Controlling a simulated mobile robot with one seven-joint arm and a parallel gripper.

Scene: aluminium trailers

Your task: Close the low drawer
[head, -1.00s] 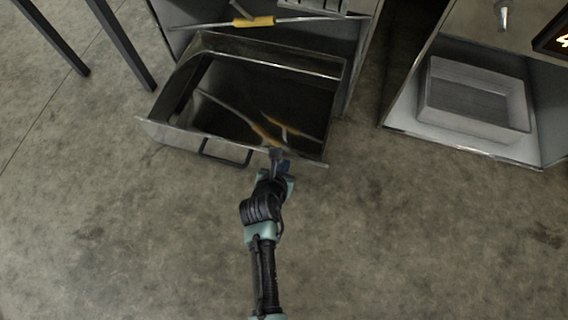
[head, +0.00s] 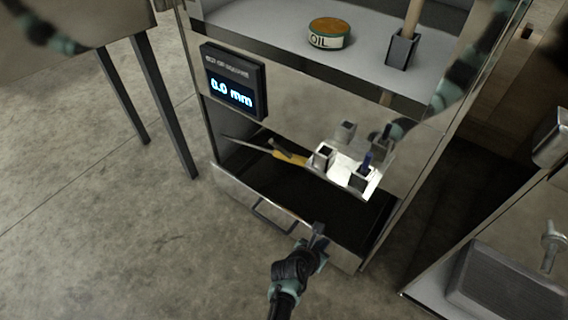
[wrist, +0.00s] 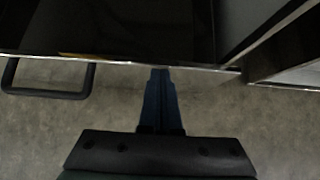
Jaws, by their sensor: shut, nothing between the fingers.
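The low drawer (head: 228,184) is a shiny metal drawer low in the cabinet. It is partly open, with its dark, empty-looking interior showing behind the front panel. Its dark bar handle (head: 270,216) is on the front, left of my gripper (head: 319,231). In the wrist view the drawer's front edge (wrist: 120,61) runs across the picture, with the handle (wrist: 48,94) at left. My gripper's blue fingers (wrist: 160,82) are shut and empty. Their tips are at the drawer front, right of the handle; they seem to touch it.
A display (head: 234,82) reads 0.0 mm. An oil tin (head: 329,33) stands higher up. The floor in front is clear.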

